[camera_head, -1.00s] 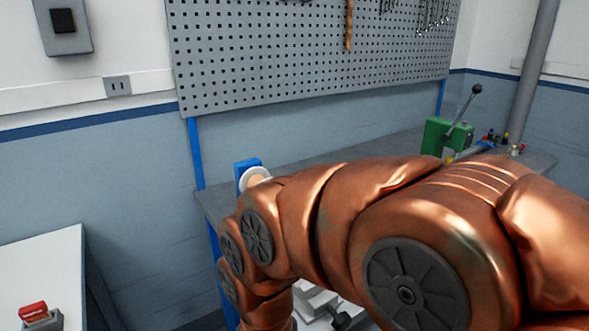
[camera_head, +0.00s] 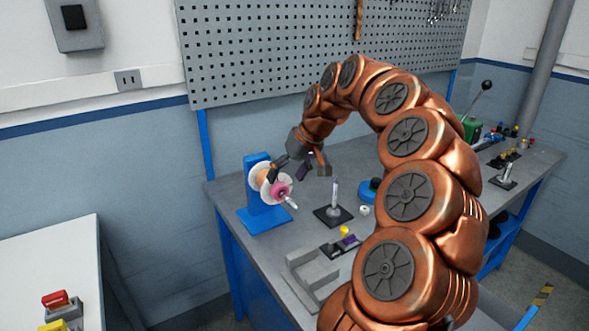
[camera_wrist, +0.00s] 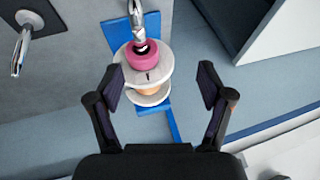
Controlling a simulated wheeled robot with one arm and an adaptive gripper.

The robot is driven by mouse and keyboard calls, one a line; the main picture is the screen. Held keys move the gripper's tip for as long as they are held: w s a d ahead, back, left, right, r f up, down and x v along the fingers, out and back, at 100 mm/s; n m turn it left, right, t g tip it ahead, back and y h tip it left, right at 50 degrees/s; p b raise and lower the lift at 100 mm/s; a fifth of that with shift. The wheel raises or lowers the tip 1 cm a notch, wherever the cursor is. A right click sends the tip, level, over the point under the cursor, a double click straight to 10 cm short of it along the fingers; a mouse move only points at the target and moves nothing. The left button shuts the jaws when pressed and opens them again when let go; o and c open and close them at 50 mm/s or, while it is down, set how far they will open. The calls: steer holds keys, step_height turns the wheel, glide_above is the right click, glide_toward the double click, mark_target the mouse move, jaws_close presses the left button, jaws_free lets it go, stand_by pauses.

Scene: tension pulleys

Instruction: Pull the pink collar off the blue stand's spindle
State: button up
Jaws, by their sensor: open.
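The blue stand (camera_head: 259,205) stands upright at the left end of the grey bench. Its spindle carries a pale spool (camera_head: 262,177) and, in front of it, the pink collar (camera_head: 280,191). The metal spindle tip (camera_head: 292,204) sticks out past the collar. In the wrist view the pink collar (camera_wrist: 143,53) sits around the spindle against the spool's white flange (camera_wrist: 147,75). My gripper (camera_head: 291,173) is open and empty, above and just right of the spool and collar. In the wrist view its fingers (camera_wrist: 162,92) are spread on either side of the spool, with the collar beyond their tips.
A black base with an upright metal pin (camera_head: 334,212) stands right of the blue stand. A blue round part (camera_head: 369,191), a white nut-like piece (camera_head: 364,210) and a grey bracket (camera_head: 310,273) lie nearby. A white table (camera_head: 60,262) is at left.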

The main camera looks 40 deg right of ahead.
mark_target(283, 192)
steer(key=shift+w+d+f+p, duration=0.2)
steer(key=shift+w+f+p, duration=0.3)
steer(key=shift+f, duration=0.75)
steer(key=shift+w+d+f+p, duration=0.15)
steer(key=shift+w+f+p, duration=0.4)
steer(key=shift+f, duration=0.65)
steer(key=shift+w+d+f+p, duration=0.25)
steer(key=shift+w+f, duration=0.4)
steer(key=shift+f, duration=0.6)
steer(key=shift+c, duration=0.2)
steer(key=c, duration=1.2)
